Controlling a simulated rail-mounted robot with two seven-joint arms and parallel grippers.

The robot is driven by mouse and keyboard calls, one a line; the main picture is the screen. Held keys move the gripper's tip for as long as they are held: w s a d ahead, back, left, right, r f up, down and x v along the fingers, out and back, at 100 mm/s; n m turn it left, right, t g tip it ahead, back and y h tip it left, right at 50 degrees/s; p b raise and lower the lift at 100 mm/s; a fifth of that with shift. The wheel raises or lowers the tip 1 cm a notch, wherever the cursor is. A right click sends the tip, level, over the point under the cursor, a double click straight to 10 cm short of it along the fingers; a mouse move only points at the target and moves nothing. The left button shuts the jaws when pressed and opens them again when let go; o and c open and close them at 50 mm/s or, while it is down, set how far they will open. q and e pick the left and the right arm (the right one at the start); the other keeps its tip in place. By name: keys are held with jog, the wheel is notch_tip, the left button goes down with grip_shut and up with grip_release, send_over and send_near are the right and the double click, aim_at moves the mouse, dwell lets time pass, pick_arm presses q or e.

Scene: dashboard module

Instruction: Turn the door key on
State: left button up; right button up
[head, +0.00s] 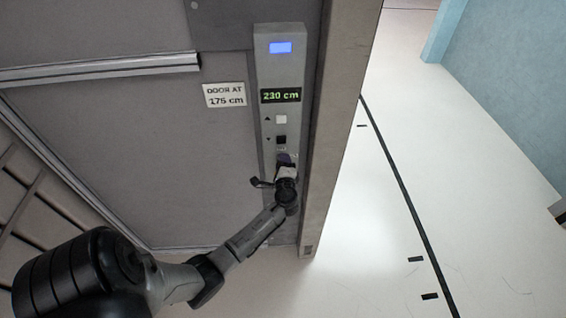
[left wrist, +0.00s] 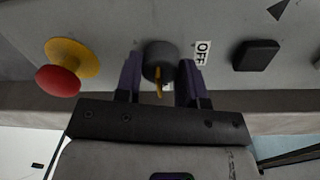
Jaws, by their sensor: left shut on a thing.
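The door key (left wrist: 159,60) is a dark round knob with a yellow strip, set on the grey control panel (head: 270,47). In the left wrist view the yellow strip points down toward my gripper's palm, away from the white OFF label (left wrist: 202,53) at the knob's upper right. A bit of white shows just below the knob, mostly hidden. My left gripper (head: 287,162) is at the lower part of the panel in the head view. Its two dark fingers are on either side of the knob, shut on it. In the head view the gripper hides the key.
The panel has a blue light (head: 280,47), a display reading 230 cm (head: 281,96), a white button (head: 281,119) and a black button (head: 281,140). A red mushroom button (left wrist: 58,80) is left of the key in the left wrist view. Open floor (head: 440,150) lies right.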

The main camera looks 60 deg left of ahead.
pick_arm(q)
jog(key=o, duration=0.9)
jog(key=shift+d, duration=0.1)
jog(key=shift+s+d, duration=0.1)
jog(key=shift+d, duration=0.1)
jog(key=shift+b+v, duration=0.85)
jog(key=shift+v, duration=5.8)
